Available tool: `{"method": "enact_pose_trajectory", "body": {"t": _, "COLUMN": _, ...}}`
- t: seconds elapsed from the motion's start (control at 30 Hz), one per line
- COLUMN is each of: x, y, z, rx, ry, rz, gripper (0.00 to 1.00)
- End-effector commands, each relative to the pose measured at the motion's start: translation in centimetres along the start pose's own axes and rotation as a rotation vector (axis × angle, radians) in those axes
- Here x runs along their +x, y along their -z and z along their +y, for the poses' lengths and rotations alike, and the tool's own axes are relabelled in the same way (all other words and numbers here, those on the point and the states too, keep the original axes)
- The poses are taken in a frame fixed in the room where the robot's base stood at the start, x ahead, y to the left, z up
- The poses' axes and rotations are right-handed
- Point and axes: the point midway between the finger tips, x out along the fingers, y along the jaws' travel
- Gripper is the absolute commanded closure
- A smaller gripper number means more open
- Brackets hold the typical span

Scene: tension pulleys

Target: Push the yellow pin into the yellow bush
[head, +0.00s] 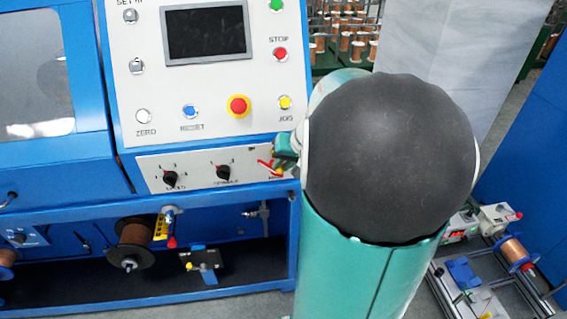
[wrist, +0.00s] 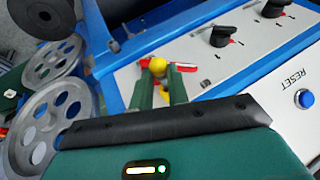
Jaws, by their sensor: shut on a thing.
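My gripper (wrist: 160,88) is shut on a small piece with a rounded yellow end, which I take to be the yellow pin (wrist: 158,67). A red part shows close beside it in the wrist view. In the head view my gripper (head: 283,160) is at the lower right of the control panel, partly hidden behind my arm. Red and yellow bits show at its tip, too small to tell apart. I cannot make out the yellow bush for certain. A small black plate bracket (head: 200,260) with yellow parts stands low under the panel, apart from my gripper.
The blue machine's panel has knobs (head: 223,172) close to my gripper and a blue reset button (wrist: 307,98). A copper spool (head: 135,245) and a yellow block (head: 160,228) sit below. Grey spoked pulleys (wrist: 55,62) show at left in the wrist view.

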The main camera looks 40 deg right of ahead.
Motion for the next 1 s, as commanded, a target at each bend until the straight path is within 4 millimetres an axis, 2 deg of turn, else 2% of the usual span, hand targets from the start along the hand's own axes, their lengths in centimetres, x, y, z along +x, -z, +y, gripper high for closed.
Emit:
{"method": "enact_pose_trajectory", "body": {"t": 0.6, "x": 0.0, "y": 0.1, "z": 0.0, "rx": 0.000, "ry": 0.000, "rz": 0.000, "gripper": 1.00}}
{"method": "enact_pose_trajectory", "body": {"t": 1.0, "x": 0.5, "y": 1.1, "z": 0.0, "rx": 0.000, "ry": 0.000, "rz": 0.000, "gripper": 1.00}}
